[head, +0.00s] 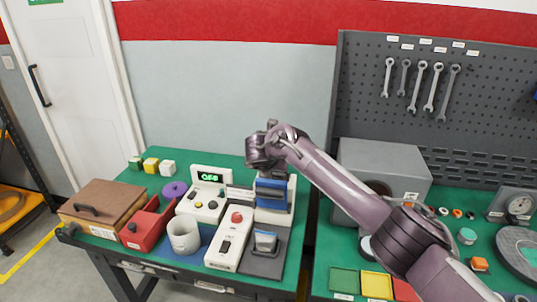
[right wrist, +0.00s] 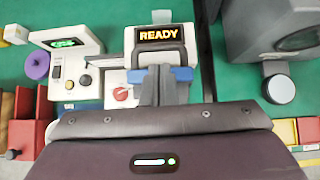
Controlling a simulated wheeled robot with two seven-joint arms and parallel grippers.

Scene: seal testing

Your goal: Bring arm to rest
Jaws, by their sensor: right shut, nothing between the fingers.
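My right arm (head: 345,190) reaches in from the right over the green bench in the head view. Its wrist hangs above the blue and white device (head: 273,193). In the right wrist view my right gripper (right wrist: 163,75) is shut and empty, with its grey fingers together in front of the device. The device's display (right wrist: 158,35) reads READY in orange, and its blue parts show on both sides of the fingertips. I cannot tell whether the fingers touch it. The fingertips are hard to make out in the head view. My left gripper is not in view.
A white unit with a green display (head: 210,177) stands left of the device. A white mug (head: 184,235), a switch box (head: 230,238), a red tray (head: 147,222) and a wooden box (head: 98,207) crowd the bench. A grey machine (head: 385,165) stands to the right below hanging wrenches (head: 420,85).

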